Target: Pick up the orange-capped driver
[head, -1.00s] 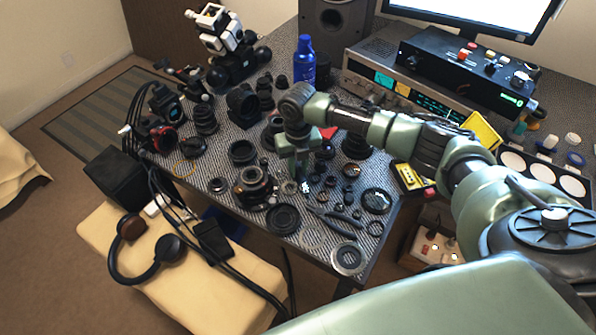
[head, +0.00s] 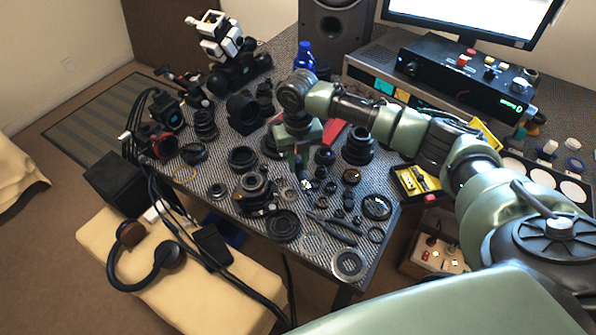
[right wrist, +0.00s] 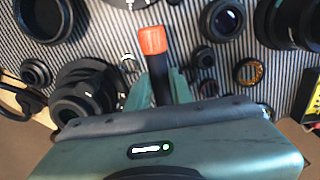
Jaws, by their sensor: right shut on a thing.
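The orange-capped driver shows in the right wrist view, with its orange cap (right wrist: 153,40) pointing away from the gripper body and its black shaft running back between the fingers. My right gripper (right wrist: 164,78) is shut on that black part. In the head view my right gripper (head: 301,168) hangs over the middle of the crowded table, pointing down. The driver is too small and covered to make out clearly there. My left gripper is in neither view.
Lens parts crowd the patterned table (head: 318,262). A black lens barrel (head: 358,146) stands right of the gripper, and a lens body (head: 255,192) lies in front. A ring (head: 349,264) lies near the front edge. A blue bottle (head: 305,56) and electronics (head: 465,75) stand behind.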

